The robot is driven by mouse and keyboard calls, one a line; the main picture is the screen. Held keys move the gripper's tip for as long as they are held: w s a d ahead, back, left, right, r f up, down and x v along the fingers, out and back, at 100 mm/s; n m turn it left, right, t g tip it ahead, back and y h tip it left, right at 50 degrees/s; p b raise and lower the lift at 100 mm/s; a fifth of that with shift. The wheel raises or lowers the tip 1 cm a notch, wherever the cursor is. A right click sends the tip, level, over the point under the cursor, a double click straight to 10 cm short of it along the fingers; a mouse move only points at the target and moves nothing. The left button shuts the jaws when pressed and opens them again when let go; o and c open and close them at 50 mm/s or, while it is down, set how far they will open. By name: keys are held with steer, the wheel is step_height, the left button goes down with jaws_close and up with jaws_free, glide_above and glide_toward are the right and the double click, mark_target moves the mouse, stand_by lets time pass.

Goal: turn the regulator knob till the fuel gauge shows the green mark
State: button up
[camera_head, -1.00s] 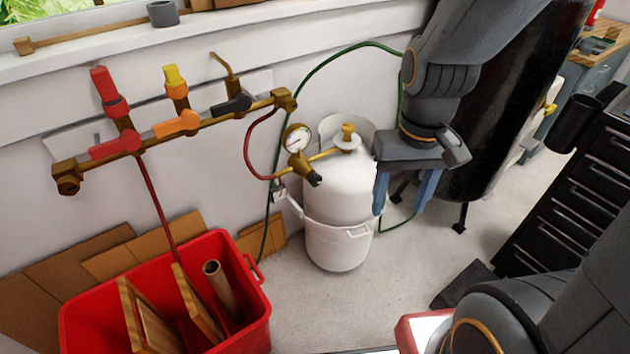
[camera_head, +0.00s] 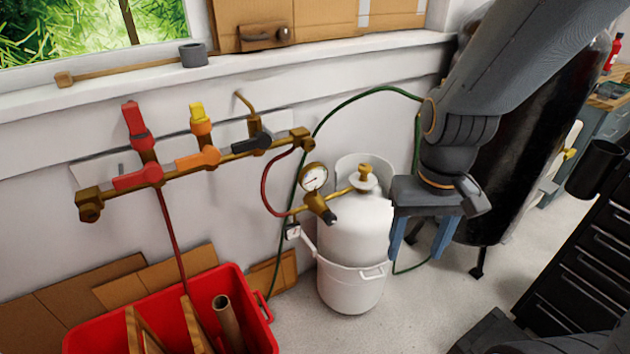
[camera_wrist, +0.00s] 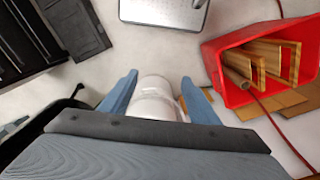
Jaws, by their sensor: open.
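The fuel gauge (camera_head: 313,177) is a round white dial in a brass rim, above the regulator on the white gas tank (camera_head: 355,235). Its needle shows, but I cannot make out a green mark. The regulator knob (camera_head: 329,215) looks like the small dark end of the brass regulator body (camera_head: 316,202), pointing down and right. My gripper (camera_head: 418,250) hangs to the right of the tank, fingers down, open and empty, apart from the knob. In the wrist view my open fingers (camera_wrist: 160,98) frame part of the white tank (camera_wrist: 154,94); gauge and knob do not show there.
A brass manifold (camera_head: 205,155) with red, orange and black valves runs along the wall. A red hose and a green hose (camera_head: 350,100) lead near the tank. A red bin (camera_head: 85,335) stands front left, a black cylinder behind my arm, a black drawer cabinet (camera_head: 585,240) at right.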

stand_by(0.3)
steer(key=shift+w, duration=0.1)
steer(key=shift+c, duration=0.5)
steer(key=w+d+f+n+t+b, duration=0.2)
steer(key=w+f+t, duration=0.1)
steer(key=w+f, duration=0.55)
steer(key=n+t+y+b, duration=0.5)
steer(key=t+y+b, duration=0.3)
steer(key=t, duration=0.5)
glide_toward(332, 222)
steer(key=w+y, duration=0.1)
steer(key=w, duration=0.1)
steer(key=shift+m, duration=0.3)
steer(key=x, duration=0.3)
steer(key=p+x, duration=0.1)
steer(key=x, duration=0.2)
steer(key=shift+w+a+f, duration=0.2)
steer(key=shift+w+a, duration=0.05)
steer(key=shift+a, duration=0.05)
